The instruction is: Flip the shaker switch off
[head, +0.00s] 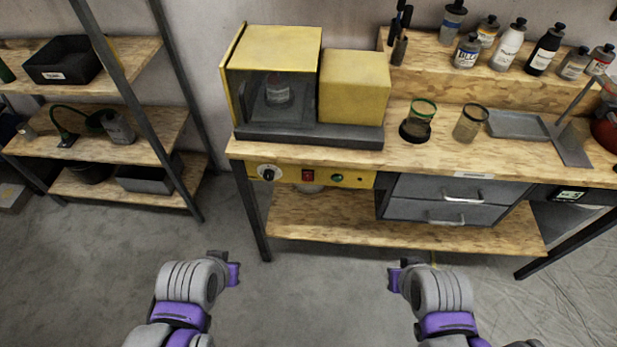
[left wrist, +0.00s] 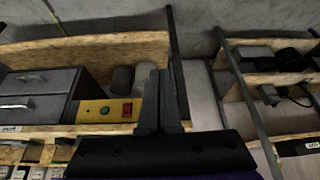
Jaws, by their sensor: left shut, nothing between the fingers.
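The yellow shaker (head: 275,75) stands on the workbench with a bottle behind its clear front. Below it, a yellow control panel (head: 350,180) on the bench front carries a red switch (head: 308,176), a dial (head: 267,173) and a green button or lamp (head: 337,178). I cannot tell the switch's position. The red switch also shows upside down in the left wrist view (left wrist: 127,109), left of my fingers. My left gripper (head: 234,272) is shut and empty, in front of and below the panel, apart from it. My right gripper (head: 394,279) is low in front of the bench; its jaws are unclear.
Grey drawers (head: 455,200) sit right of the panel. The bench top (head: 410,165) holds two beakers and a grey tray (head: 517,125); bottles line the back ledge. A shelf rack (head: 120,150) stands at left. The floor (head: 310,290) between my grippers is clear.

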